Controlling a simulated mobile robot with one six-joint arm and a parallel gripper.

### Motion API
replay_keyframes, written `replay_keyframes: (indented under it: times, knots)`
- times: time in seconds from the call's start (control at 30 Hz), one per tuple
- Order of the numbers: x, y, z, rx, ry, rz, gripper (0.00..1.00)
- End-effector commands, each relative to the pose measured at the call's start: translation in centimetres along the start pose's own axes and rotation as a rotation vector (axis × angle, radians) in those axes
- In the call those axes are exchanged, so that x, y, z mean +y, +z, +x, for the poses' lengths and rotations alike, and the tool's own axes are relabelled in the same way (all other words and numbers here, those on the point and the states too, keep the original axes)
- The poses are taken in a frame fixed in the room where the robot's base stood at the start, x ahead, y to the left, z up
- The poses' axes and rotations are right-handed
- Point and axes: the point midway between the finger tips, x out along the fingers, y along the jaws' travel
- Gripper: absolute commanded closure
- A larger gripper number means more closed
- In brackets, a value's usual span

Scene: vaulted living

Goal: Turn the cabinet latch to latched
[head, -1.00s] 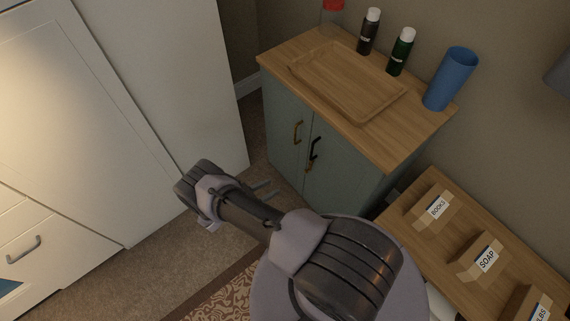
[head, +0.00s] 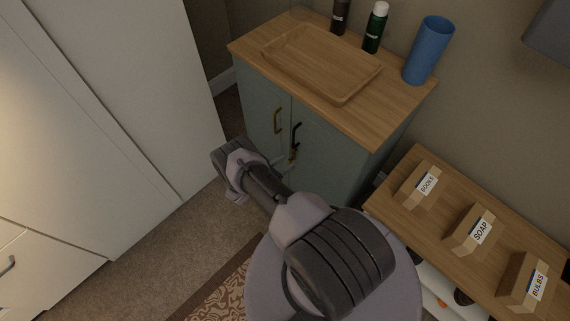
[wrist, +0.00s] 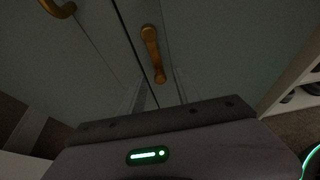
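A small gold latch (head: 293,155) sits just below the black handle. In the wrist view the latch (wrist: 152,52) is a brass lever on the right door beside the door seam, its length pointing down, roughly along the seam. My gripper (head: 284,164) is in front of the doors just below the latch. In the wrist view its pale fingers (wrist: 160,92) stand apart, empty, below the lever; contact is not visible.
A wooden tray (head: 320,65), dark bottles and a blue cup (head: 428,50) stand on the cabinet top. A low shelf (head: 400,212) with labelled boxes is to the right. A white cabinet (head: 100,110) stands left, with carpet between.

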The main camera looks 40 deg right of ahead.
Motion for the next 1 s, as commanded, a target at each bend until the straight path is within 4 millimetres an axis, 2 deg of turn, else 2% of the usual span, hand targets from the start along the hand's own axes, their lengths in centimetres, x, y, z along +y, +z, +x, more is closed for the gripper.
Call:
replay_keyframes:
  times: [0.03, 0.23, 1.0]
  knots:
    - [0.0, 0.01, -0.02, 0.0, 0.0, 0.0, 0.61]
    - [-0.01, 0.0, -0.03, 0.0, 0.0, 0.0, 1.0]
    - [-0.03, -0.01, -0.04, 0.0, -0.001, 0.0, 1.0]
